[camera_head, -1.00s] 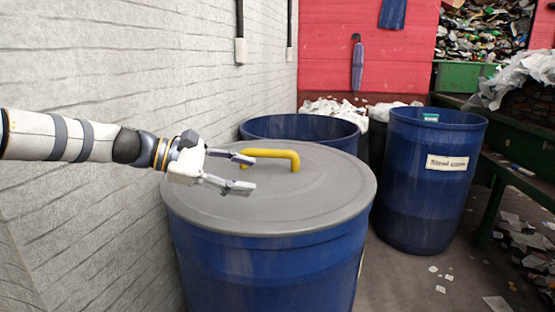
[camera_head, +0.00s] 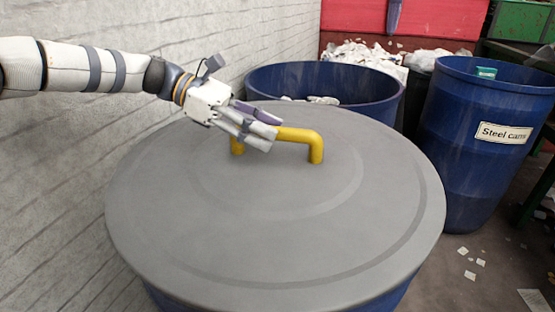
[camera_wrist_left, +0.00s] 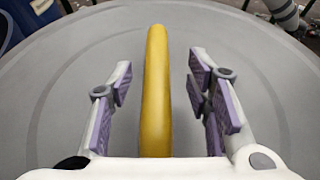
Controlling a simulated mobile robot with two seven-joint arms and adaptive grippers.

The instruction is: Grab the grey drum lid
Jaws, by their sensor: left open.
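The grey drum lid (camera_head: 290,225) lies flat on a blue drum (camera_head: 180,299) in the head view. A yellow bar handle (camera_head: 316,147) stands up from the lid, its left part partly hidden by my left gripper (camera_head: 268,135). In the left wrist view the handle (camera_wrist_left: 155,90) runs between the two open fingers of the left gripper (camera_wrist_left: 163,95), with a gap on each side. The grey lid (camera_wrist_left: 60,95) fills most of the background there. My right gripper is not in view.
A second blue drum (camera_head: 365,91) stands open behind the lid. Another blue drum (camera_head: 465,185), labelled "Steel cans", stands at the right. A pale brick wall (camera_head: 60,210) runs close along the left. Paper scraps (camera_head: 470,262) lie on the floor.

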